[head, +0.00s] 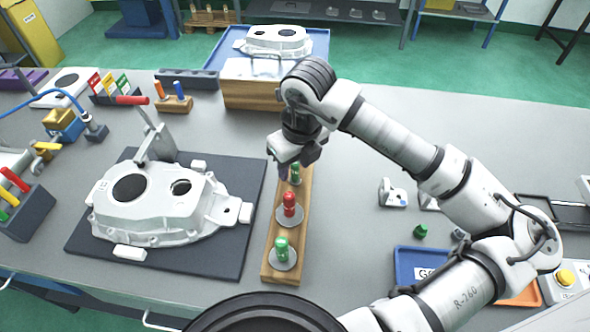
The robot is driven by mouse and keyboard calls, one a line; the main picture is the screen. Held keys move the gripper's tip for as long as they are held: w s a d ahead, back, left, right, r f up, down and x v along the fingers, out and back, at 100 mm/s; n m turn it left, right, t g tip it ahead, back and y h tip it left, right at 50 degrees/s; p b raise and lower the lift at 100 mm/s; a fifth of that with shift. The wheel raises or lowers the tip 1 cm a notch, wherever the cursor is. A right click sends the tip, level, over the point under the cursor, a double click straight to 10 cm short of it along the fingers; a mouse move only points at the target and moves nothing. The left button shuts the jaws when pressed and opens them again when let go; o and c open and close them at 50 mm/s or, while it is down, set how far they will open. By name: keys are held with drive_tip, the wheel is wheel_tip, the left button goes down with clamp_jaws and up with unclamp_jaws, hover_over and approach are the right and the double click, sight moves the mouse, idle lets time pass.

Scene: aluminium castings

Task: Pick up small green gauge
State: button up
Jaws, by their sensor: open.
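A red-handled gauge (289,205) sits in the middle on a round disc, and a larger green-handled gauge (281,250) sits at the near end. My gripper (290,168) is open, pointing down just over the small green gauge. I cannot tell whether its fingers are around the gauge or touching it.
A white casting (150,205) with a toggle clamp lies on a dark mat (88,228) to the left. A wooden block (250,95) is behind the rack. A small green piece (420,230) and a blue tray (412,262) are at right.

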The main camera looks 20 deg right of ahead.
drive_tip(key=shift+w+f, duration=0.15)
drive_tip(key=shift+f, duration=0.9)
clamp_jaws()
drive_tip(key=shift+r, duration=0.1)
wheel_tip(320, 180, up, 20)
drive_tip(key=b, duration=0.3)
drive_tip(key=shift+a, duration=0.15)
